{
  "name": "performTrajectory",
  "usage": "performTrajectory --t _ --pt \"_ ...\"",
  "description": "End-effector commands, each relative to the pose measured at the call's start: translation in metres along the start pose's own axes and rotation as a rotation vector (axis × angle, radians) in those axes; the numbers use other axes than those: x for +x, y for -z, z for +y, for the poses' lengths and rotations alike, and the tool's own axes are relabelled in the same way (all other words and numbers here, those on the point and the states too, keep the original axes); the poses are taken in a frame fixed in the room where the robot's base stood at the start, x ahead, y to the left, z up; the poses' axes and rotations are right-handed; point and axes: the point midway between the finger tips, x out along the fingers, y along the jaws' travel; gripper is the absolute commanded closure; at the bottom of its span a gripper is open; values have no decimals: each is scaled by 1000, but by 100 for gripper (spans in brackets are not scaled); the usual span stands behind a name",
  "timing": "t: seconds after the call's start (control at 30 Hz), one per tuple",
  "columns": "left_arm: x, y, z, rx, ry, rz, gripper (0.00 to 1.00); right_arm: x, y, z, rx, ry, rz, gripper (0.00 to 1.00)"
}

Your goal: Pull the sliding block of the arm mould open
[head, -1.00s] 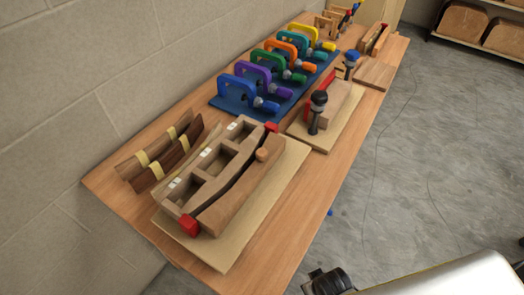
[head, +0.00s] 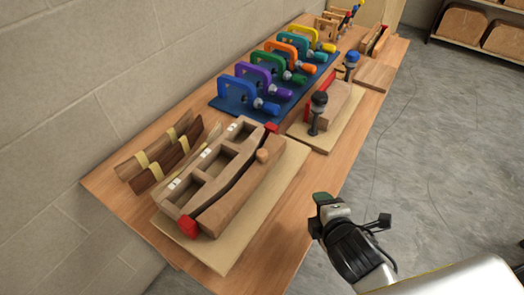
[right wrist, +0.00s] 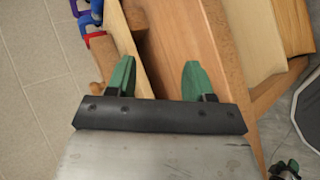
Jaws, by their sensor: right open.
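The arm mould (head: 213,172) lies on a pale board (head: 225,258) at the near end of the table. Its wooden frame has several open pockets. The sliding block (head: 238,196) lies along the frame's right side, with a narrow, dark curved gap between them. A round wooden knob (head: 263,155) stands on the block, and red pieces (head: 188,226) sit at the mould's ends. My right gripper (head: 350,208) is open and empty, right of the mould beyond the table edge and apart from the block. Its green fingers (right wrist: 157,77) show in the right wrist view.
Dark strips with yellow bands (head: 160,155) lie left of the mould. Coloured clamps on a blue base (head: 230,104) stand behind it. A second board with a black-knobbed clamp (head: 318,112) is to the right. The floor (head: 440,170) right of the table is clear.

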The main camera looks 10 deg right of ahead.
Motion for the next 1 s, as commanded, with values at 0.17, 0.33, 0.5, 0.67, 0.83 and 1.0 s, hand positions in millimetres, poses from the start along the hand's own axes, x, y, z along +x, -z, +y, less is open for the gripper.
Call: performTrajectory --t 0.17,0.33,0.5,0.67,0.83,1.0 --pt "0 0 0 0 0 0 57 9 22 44 -680 -321 32 48" --pt "0 0 0 0 0 1 57 5 48 67 -1239 -598 -15 48" --pt "0 1 0 0 0 1 57 -1 65 73 -1555 -767 -74 48" --pt "-2 1 0 0 0 1 57 1 71 77 -1635 -811 -96 48" --pt "-10 2 0 0 0 2 57 16 81 90 -1632 -811 -97 48" --pt "-19 3 0 1 -1 2 57 42 96 107 -1630 -810 -97 48"
